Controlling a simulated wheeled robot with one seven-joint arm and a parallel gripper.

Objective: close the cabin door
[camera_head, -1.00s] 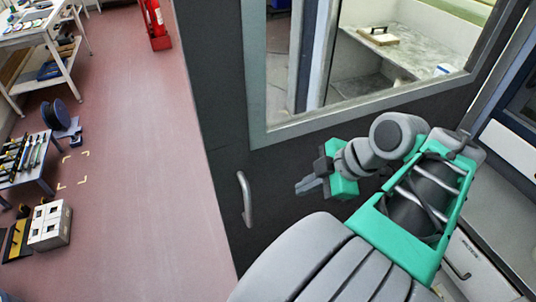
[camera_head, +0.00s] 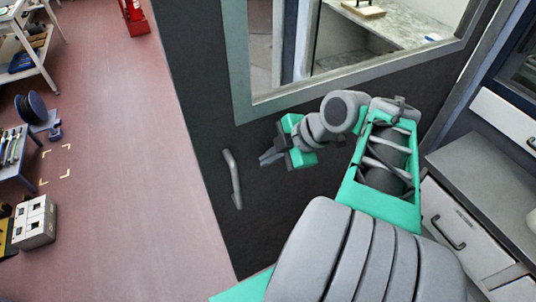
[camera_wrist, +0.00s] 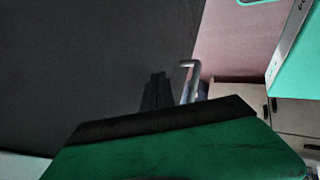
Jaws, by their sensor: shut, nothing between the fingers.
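The cabin door (camera_head: 215,105) is a dark panel with a large grey-framed window, and it stands open, swung out over the pink floor. Its grey bar handle (camera_head: 232,178) is upright near the door's free left edge. My gripper (camera_head: 268,158) is shut and empty, a little to the right of the handle and apart from it, close in front of the dark panel. In the wrist view the handle (camera_wrist: 188,80) shows just beyond and right of my dark fingers (camera_wrist: 157,92), near the door's edge. Whether my fingers touch the panel I cannot tell.
A white drawer cabinet (camera_head: 465,235) stands close on the right. On the left are a tool table (camera_head: 12,150), a blue spool (camera_head: 32,108) and a white box (camera_head: 35,222). The pink floor (camera_head: 120,150) left of the door is clear.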

